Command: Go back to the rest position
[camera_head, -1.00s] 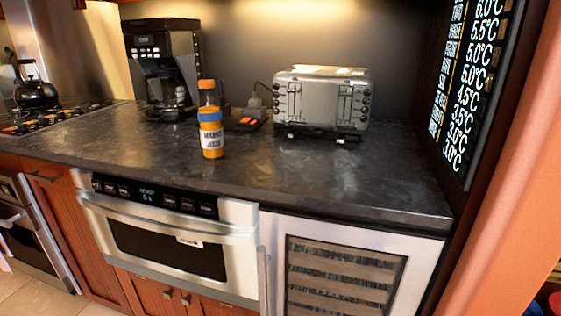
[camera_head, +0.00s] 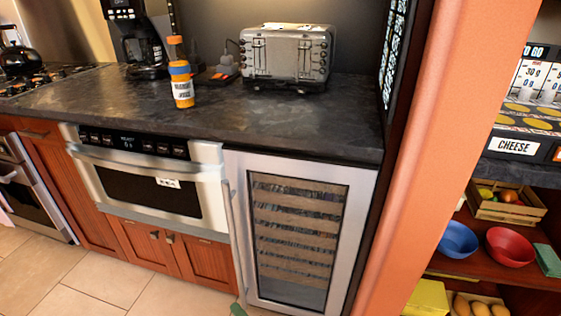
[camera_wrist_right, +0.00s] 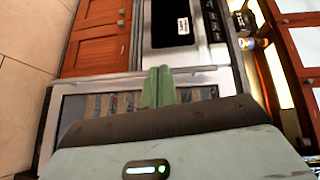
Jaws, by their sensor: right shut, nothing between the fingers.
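My right gripper shows in the head view only as a small green tip (camera_head: 238,310) at the bottom edge, in front of the wine cooler's lower left corner. In the right wrist view its two green fingers (camera_wrist_right: 158,87) are pressed together with nothing between them. They point toward the cabinet front. The microwave drawer (camera_head: 150,188) is shut under the counter, left of the wine cooler (camera_head: 298,240). It also shows sideways at the top of the right wrist view (camera_wrist_right: 172,22). My left gripper is in neither view.
The dark counter (camera_head: 240,120) holds a coffee maker (camera_head: 138,40), an orange juice bottle (camera_head: 182,88) and a toaster (camera_head: 285,52). An orange wall edge (camera_head: 435,150) stands right of the cooler. Shelves with bowls (camera_head: 508,247) lie beyond it. Tiled floor (camera_head: 95,275) is clear at lower left.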

